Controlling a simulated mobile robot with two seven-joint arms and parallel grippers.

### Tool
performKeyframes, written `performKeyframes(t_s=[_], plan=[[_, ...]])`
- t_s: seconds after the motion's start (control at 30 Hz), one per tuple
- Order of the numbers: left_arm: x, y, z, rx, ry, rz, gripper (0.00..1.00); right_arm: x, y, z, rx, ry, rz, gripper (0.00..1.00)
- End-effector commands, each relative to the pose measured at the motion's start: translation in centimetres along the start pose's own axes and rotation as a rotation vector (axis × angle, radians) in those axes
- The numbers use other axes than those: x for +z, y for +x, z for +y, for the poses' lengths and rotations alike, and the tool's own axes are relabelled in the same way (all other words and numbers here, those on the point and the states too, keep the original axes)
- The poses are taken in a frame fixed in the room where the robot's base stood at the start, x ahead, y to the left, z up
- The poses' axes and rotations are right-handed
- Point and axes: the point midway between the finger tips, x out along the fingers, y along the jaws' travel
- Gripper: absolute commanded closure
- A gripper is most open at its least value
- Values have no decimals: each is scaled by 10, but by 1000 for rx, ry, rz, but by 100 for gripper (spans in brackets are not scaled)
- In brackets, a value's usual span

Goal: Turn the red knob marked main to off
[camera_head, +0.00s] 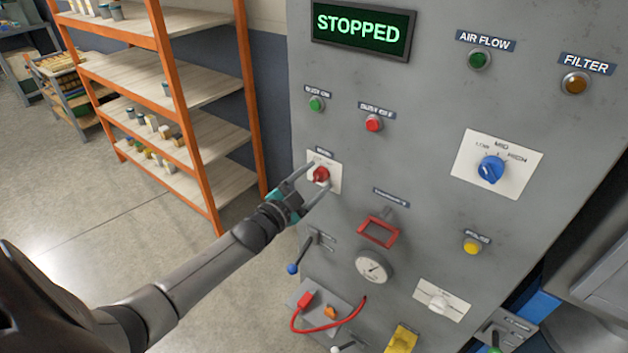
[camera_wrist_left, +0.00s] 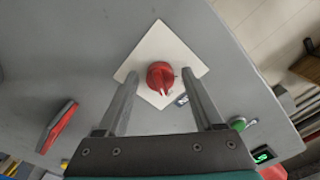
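The red knob (camera_head: 321,174) sits on a white square plate (camera_head: 333,184) on the grey panel, below a small label too blurred to read. In the left wrist view the red knob (camera_wrist_left: 160,76) is between the two finger lines, with a pale pointer mark on it. My left gripper (camera_head: 318,180) is open, its fingers reaching toward the panel on either side of the knob. In the left wrist view the gripper (camera_wrist_left: 157,80) shows gaps between each finger and the knob. My right gripper is not in view.
An orange shelf rack (camera_head: 185,120) stands left of the panel.

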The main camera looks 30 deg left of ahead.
Motion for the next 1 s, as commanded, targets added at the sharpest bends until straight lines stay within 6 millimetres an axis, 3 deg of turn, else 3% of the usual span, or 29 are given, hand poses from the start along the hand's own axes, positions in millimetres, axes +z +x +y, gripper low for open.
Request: performKeyframes(t_s=[0.07,0.57,1.0], plan=[[0,0,0,0,0,0,42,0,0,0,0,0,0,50],[0,0,0,0,0,0,98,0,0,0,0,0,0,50],[0,0,0,0,-43,0,100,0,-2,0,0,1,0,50]])
